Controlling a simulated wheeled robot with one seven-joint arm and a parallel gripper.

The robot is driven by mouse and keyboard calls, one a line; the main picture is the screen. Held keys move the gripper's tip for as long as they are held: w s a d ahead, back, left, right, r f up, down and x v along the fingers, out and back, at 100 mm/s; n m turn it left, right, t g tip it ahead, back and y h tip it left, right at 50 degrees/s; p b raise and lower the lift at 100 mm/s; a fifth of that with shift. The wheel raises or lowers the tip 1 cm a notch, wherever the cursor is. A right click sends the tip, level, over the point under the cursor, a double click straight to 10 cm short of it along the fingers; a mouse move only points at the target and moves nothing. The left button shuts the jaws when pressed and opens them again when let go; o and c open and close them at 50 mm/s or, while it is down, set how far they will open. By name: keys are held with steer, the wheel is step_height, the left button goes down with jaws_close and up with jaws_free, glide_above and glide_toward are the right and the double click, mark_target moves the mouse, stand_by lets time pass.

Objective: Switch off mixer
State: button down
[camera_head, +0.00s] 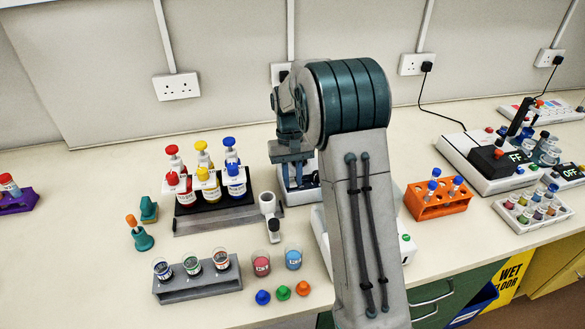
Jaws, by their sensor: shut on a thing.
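My gripper (294,172) is at the middle of the bench, pointing down over a white device (300,196) with a dark part on top. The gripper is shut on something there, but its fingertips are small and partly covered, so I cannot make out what. My own arm hides much of this area. A second white device (407,248) with a small green spot shows on both sides of my arm, mostly hidden. No label shows which device is the mixer.
Left of my gripper stands a dark rack (215,218) with red, yellow and blue dispenser bottles. A grey vial rack (200,285), beakers and coloured caps are in front. An orange tube rack (438,206) is right of my arm.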

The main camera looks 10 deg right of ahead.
steer(key=shift+w, duration=0.1)
stand_by(0.3)
steer(key=c, duration=1.3)
jaws_free()
steer(key=shift+r, duration=0.15)
steer(key=v, duration=1.3)
steer(key=shift+w+r, duration=0.2)
steer(key=shift+w, duration=0.1)
steer(key=s+r+t, duration=0.2)
steer(key=s, duration=0.6)
steer(key=s+r+t, duration=0.1)
steer(key=s+r, duration=0.1)
steer(key=s, duration=0.6)
steer(key=s+f+t, duration=0.1)
steer(key=s+f, duration=0.1)
steer(key=s, duration=0.2)
steer(key=s+f+t, duration=0.1)
steer(key=s+f, duration=0.1)
steer(key=s, duration=0.3)
steer(key=s+f, duration=0.3)
steer(key=s, duration=0.2)
steer(key=shift+s+t, duration=0.25)
steer(key=shift+t, duration=0.15)
